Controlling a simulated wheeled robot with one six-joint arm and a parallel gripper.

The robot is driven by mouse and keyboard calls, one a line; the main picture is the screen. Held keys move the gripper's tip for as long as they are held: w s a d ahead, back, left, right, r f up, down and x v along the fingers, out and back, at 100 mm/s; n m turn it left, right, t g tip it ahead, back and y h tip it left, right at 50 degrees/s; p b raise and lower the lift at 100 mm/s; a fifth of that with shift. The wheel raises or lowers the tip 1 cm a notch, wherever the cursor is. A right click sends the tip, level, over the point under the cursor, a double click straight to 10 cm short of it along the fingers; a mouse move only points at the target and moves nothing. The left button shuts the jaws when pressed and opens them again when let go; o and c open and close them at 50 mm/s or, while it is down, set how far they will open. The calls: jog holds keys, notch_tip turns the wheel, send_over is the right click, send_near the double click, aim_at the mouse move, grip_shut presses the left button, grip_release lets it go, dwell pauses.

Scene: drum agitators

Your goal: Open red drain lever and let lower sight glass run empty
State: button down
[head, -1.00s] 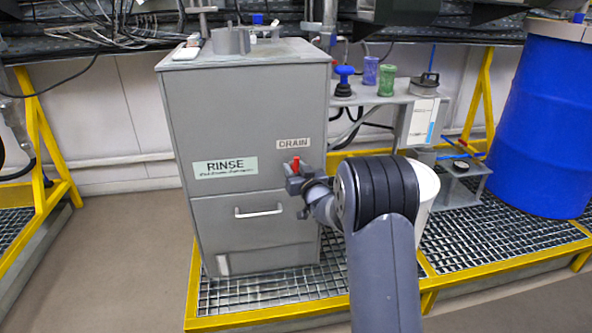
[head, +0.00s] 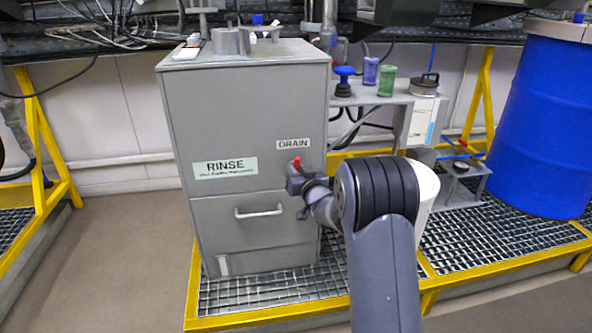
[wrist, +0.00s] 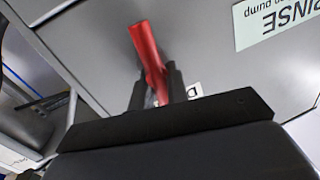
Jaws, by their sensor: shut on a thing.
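The red drain lever (head: 297,162) is on the right side of the front of the grey RINSE cabinet (head: 255,110), just under the DRAIN label (head: 293,144). My gripper (head: 295,181) is at the lever, with the red end standing out above it. In the wrist view the two black fingers (wrist: 157,86) are shut on the red lever (wrist: 147,45), one on each side. The lever's lower end is hidden by the gripper. A pale strip (head: 223,264) shows low on the cabinet front; I cannot tell whether it is the lower sight glass or its level.
A drawer handle (head: 259,211) is below the lever. A white bucket (head: 428,190) stands behind my arm. A shelf right of the cabinet holds a green jar (head: 387,80) and other items. A blue drum (head: 540,120) stands at the right. Yellow-edged grating (head: 265,293) lies underneath.

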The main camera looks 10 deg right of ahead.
jog(key=m, duration=0.2)
jog(key=m+t+b, duration=0.1)
jog(key=m, duration=0.1)
jog(key=shift+d+f+m, duration=0.2)
jog(key=shift+m, duration=0.2)
jog(key=m+b, duration=0.1)
jog(key=m, duration=0.3)
jog(key=shift+d+f+t+h+b, duration=0.1)
jog(key=shift+d+t+h+b, duration=0.05)
jog(key=shift+t+h+b, duration=0.2)
jog(key=shift+d+f+m+t+h+b, duration=0.15)
jog(key=shift+m+h+b, duration=0.45)
jog(key=shift+m, duration=1.1)
jog(key=shift+a+f+m+t+h+b, duration=0.15)
jog(key=shift+m+b, duration=0.8)
jog(key=shift+m, duration=0.75)
jog(key=shift+d+m+t+h+b, duration=0.15)
jog(key=shift+m+h+b, duration=0.45)
jog(key=shift+m, duration=1.1)
jog(key=c, duration=1.4)
grip_release()
jog(key=shift+c, duration=0.2)
jog(key=s+f+p, duration=0.1)
jog(key=s+f, duration=0.1)
jog(key=s, duration=0.8)
jog(key=shift+s+p, duration=0.35)
